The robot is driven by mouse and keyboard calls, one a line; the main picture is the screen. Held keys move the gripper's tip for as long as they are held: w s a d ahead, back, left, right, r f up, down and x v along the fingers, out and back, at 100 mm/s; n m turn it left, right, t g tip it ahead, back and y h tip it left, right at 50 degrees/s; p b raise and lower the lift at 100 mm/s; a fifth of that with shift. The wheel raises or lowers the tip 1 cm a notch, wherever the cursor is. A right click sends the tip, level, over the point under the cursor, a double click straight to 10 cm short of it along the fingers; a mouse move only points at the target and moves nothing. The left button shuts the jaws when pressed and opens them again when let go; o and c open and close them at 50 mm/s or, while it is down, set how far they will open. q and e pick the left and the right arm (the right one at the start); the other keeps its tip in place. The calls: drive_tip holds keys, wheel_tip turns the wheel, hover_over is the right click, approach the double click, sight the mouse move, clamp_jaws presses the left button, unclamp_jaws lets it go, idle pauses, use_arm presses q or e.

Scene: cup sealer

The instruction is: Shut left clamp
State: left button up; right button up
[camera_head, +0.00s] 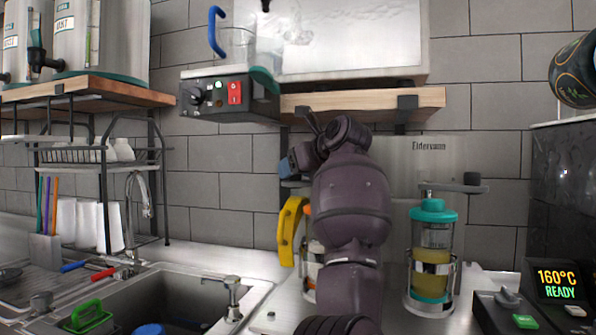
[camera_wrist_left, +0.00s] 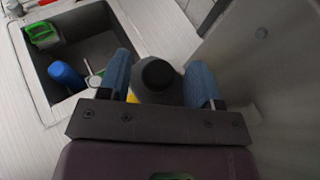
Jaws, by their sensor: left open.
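My left gripper (camera_head: 288,165) is raised in front of the wall machine, left of centre in the head view; my purple arm hides much of the left station. In the left wrist view its two blue fingers are spread wide. A black round knob (camera_wrist_left: 158,74) on a grey part shows between them, apparently the left clamp's handle; I cannot tell whether the fingers touch it. In the head view, the left clamp is mostly hidden behind my arm. The right clamp (camera_head: 455,187) has a dark knob and sits above a teal-lidded container (camera_head: 433,240). I do not see my right gripper.
A yellow handle (camera_head: 289,232) and part of a container show just left of my arm. A sink (camera_head: 190,290) lies at the lower left. A wooden shelf (camera_head: 425,98) is above the arm. A control box reading 160°C READY (camera_head: 556,282) stands at the right.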

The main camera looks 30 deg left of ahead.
use_arm(q)
drive_tip(key=shift+c, duration=0.3)
clamp_jaws()
idle(0.3)
